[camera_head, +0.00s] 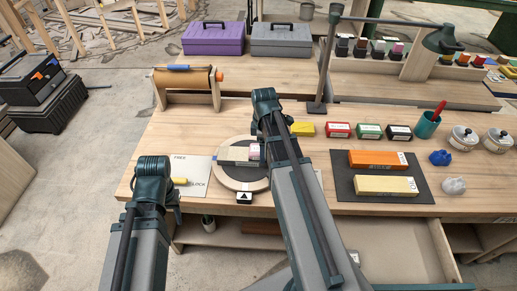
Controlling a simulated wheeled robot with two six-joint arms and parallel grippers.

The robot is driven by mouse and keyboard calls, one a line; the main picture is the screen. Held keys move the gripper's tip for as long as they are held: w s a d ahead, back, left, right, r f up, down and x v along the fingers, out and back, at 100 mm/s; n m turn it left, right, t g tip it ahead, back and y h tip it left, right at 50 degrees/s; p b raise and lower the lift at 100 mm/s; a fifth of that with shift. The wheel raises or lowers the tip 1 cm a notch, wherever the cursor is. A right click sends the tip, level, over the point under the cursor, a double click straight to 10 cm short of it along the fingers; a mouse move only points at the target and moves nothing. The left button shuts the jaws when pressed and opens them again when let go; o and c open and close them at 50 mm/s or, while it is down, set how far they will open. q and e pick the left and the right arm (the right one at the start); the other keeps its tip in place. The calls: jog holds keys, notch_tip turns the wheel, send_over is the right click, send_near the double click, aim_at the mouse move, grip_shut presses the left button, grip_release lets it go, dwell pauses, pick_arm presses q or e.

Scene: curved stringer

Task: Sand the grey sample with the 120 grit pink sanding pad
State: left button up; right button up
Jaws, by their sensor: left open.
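My right arm partly covers the disc's right side. My left gripper (177,203) is open and small in view, left of the disc by the front edge. My right gripper's fingers are hidden behind its own arm.
Red (340,130), green (369,131) and black (399,133) boxes stand in a row. A dark mat (345,187) carries an orange block (378,159) and a yellow block (386,186). A lamp post (326,60) stands behind. A roll holder (187,84) is at the back left.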

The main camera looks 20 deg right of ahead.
aim_at(228, 153)
jog(key=shift+s+d, duration=0.3)
jog(key=shift+d, duration=0.3)
jog(key=shift+s+d, duration=0.3)
jog(key=shift+d, duration=0.3)
jog(key=shift+f, duration=0.1)
jog(key=shift+a, duration=0.1)
jog(key=shift+w+a, duration=0.5)
jog(key=shift+a, duration=0.4)
jog(key=shift+w+a, duration=0.5)
jog(key=shift+a, duration=0.35)
jog(key=shift+w+a, duration=0.45)
jog(key=shift+a, duration=0.4)
jog(key=shift+w+a, duration=0.4)
jog(key=shift+a, duration=0.4)
jog(key=shift+w+a, duration=0.5)
jog(key=shift+a, duration=0.35)
jog(key=shift+w+a, duration=0.5)
jog(key=shift+a, duration=0.3)
jog(key=shift+w+a, duration=0.4)
jog(key=shift+a, duration=0.45)
jog(key=shift+w+a, duration=0.4)
jog(key=shift+a, duration=0.4)
jog(key=shift+w+a, duration=0.5)
jog(key=shift+a, duration=0.35)
jog(key=shift+w+a, duration=0.5)
jog(key=shift+a, duration=0.3)
